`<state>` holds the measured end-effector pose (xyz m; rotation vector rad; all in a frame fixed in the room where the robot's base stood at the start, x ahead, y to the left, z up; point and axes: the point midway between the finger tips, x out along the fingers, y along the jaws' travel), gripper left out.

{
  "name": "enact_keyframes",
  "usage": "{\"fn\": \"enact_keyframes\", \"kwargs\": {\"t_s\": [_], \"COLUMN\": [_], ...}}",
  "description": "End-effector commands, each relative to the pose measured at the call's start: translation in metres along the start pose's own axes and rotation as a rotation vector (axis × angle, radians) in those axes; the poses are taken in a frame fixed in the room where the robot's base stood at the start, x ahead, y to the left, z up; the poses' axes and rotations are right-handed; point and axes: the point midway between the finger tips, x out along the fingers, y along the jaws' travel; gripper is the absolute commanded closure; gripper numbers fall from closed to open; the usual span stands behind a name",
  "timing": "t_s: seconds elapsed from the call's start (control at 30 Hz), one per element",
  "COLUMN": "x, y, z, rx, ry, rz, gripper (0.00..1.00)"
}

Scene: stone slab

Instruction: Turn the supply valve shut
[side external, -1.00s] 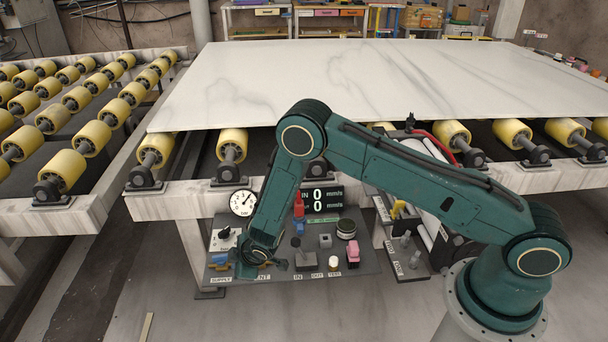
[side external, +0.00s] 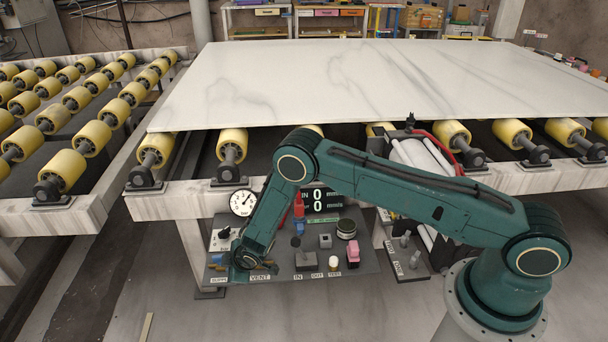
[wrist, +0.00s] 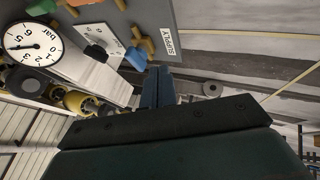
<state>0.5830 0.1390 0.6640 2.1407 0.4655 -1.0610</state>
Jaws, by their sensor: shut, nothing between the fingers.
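The supply valve (wrist: 143,45) is a small brass fitting on the grey panel beside the SUPPLY label (wrist: 168,35). Its blue handle (wrist: 137,58) shows in the wrist view just beyond my fingertips.
A pressure gauge (side external: 243,203) and a black knob on a white plate (side external: 224,236) stand behind the valve. The VENT label (side external: 260,278) is to its right, and several switches and buttons fill the panel (side external: 365,262). Floor is open left of the panel.

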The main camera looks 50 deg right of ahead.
Motion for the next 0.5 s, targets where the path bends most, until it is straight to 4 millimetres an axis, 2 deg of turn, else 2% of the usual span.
{"fn": "enact_keyframes", "kwargs": {"t_s": [0.43, 0.5], "x": [0.043, 0.047], "y": [-0.001, 0.011], "z": [0.001, 0.0], "rx": [0.0, 0.003], "ry": [0.0, 0.001], "rz": [0.0, 0.002], "gripper": [1.0, 1.0]}}
